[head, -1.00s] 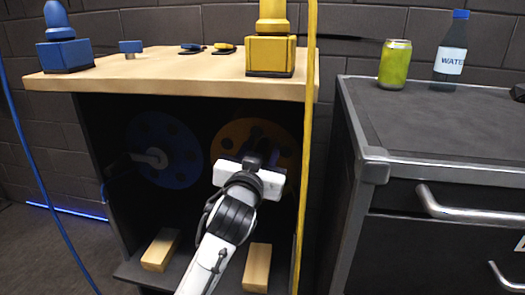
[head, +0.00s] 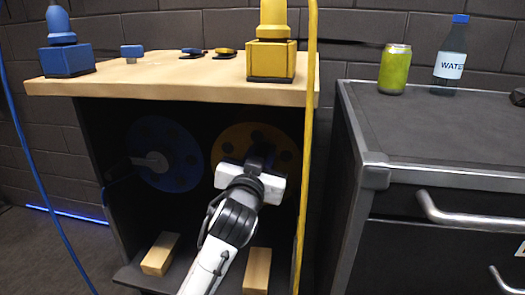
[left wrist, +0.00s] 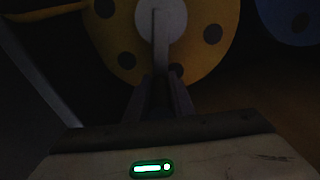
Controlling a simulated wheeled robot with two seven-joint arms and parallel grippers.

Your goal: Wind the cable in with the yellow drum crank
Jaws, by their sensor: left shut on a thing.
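The yellow drum (head: 232,138) sits inside the dark cabinet, right of the blue drum. It also shows in the left wrist view (left wrist: 118,38), with dark holes around a pale hub. Its grey crank arm (left wrist: 161,45) hangs down from the hub there. My left gripper (head: 262,158) reaches in front of the drum; in the left wrist view its fingers (left wrist: 160,95) are shut at the crank's lower end. The grip itself is mostly hidden between the fingers. The yellow cable (head: 307,130) runs down the cabinet's right front edge. My right gripper is not in view.
The blue drum (head: 170,150) with its crank stands to the left. Two wooden blocks (head: 160,254) lie on the cabinet floor. The wooden top (head: 165,82) overhangs the opening. A grey drawer unit (head: 440,130) carries a can (head: 394,70) and a bottle (head: 451,60).

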